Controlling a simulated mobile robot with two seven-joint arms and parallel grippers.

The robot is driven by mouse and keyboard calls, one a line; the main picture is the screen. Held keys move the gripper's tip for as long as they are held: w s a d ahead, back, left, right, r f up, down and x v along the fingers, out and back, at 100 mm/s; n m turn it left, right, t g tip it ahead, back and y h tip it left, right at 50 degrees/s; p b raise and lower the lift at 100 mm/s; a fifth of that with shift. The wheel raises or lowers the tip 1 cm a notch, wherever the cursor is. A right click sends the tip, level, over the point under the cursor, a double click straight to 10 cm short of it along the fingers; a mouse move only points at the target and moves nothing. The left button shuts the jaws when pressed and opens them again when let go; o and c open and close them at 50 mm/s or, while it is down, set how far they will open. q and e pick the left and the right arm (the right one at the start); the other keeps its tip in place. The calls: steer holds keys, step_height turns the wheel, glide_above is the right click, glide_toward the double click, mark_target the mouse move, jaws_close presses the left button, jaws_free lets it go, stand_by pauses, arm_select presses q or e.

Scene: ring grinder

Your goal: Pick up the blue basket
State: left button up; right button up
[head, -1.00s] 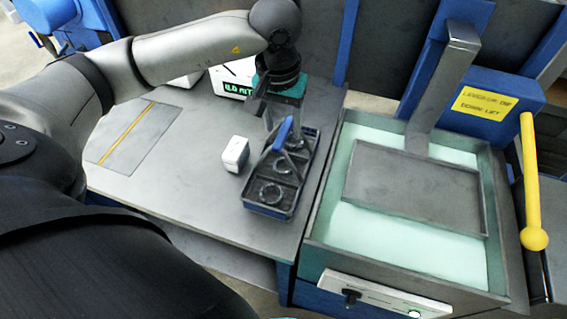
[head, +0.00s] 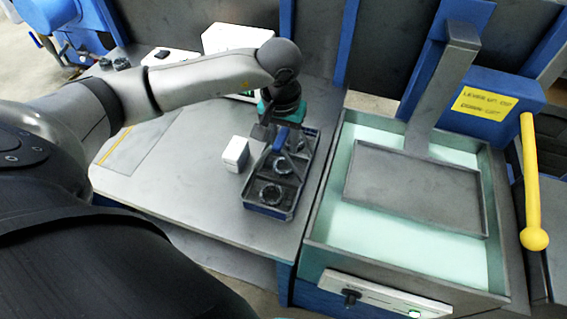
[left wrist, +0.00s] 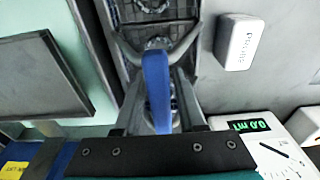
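The blue basket (head: 265,210) is a dark, compartmented tray with blue sides and a raised blue handle (head: 281,138). It stands on the grey table and holds dark rings. My left gripper (head: 281,128) is over the far part of the basket, pointing down at the handle. In the left wrist view the blue handle (left wrist: 157,80) lies between the two fingers of the left gripper (left wrist: 158,100), with gaps on both sides, so the gripper is open. The handle's contact with the palm is hidden. My right gripper is not in view.
A small white box (head: 235,154) stands close to the basket's left side. A white device with a green display (left wrist: 262,126) is behind. The basin with green liquid (head: 350,240), a grey plate (head: 415,190) and a yellow lever (head: 530,180) are on the right.

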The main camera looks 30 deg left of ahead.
arm_select(q)
jaws_close()
steer(key=shift+w+r, duration=0.1)
stand_by(1.0)
